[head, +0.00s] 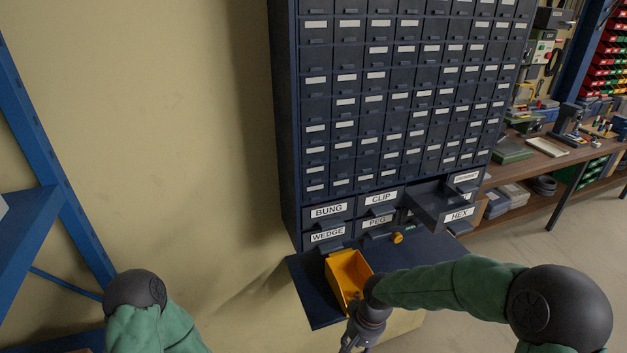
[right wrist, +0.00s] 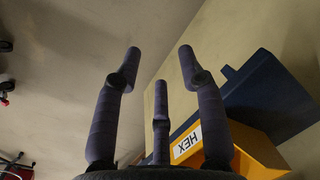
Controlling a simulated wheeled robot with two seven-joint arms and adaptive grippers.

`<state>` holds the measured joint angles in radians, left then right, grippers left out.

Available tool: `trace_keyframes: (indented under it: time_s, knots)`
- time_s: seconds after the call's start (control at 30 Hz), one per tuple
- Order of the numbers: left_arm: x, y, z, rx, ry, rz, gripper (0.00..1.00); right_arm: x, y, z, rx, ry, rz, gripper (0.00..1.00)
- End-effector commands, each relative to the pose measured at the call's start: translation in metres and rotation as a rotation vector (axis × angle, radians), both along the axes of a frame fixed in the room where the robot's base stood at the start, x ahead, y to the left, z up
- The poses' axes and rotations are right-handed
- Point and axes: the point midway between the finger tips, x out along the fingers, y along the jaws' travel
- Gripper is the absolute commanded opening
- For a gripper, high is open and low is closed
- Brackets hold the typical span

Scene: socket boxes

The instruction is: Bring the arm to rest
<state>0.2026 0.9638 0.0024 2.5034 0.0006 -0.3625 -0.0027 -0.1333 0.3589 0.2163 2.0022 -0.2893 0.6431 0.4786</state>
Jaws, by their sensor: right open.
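My right arm comes in from the right in the head view. Its gripper (head: 358,343) hangs in front of the cabinet's shelf, beside the yellow bin, and is partly cut off by the bottom edge. In the right wrist view the three fingers of my right gripper (right wrist: 160,62) are spread, with nothing between them. The yellow bin (head: 346,272) stands on the dark blue shelf (head: 315,298). In the right wrist view the bin (right wrist: 250,155) carries a HEX label and lies behind the right finger. My left arm shows at the lower left; its gripper is out of view.
A dark drawer cabinet (head: 290,130) stands against the wall. One lower drawer (head: 437,207), near the HEX label, is pulled out. A small orange-yellow piece (head: 397,238) is near the PEG drawer. A blue rack (head: 35,215) is at left, a workbench (head: 540,160) at right.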

Motion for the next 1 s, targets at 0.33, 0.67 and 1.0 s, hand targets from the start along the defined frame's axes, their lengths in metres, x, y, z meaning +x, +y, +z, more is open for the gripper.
trace_keyframes:
  time_s: [0.33, 0.67, 1.0]
  knots:
    - [0.000, 0.000, -0.019, 0.000, 0.000, 0.000, 0.44, -0.063, 0.013, -0.149, 0.156, 0.012, -0.029, 0.40]
    - [0.000, 0.000, -0.031, 0.000, 0.000, 0.000, 0.44, -0.133, 0.009, -0.233, 0.182, -0.025, -0.098, 0.40]
    - [0.000, 0.000, -0.033, 0.000, 0.000, 0.000, 0.44, -0.149, 0.005, -0.245, 0.170, -0.042, -0.111, 0.40]
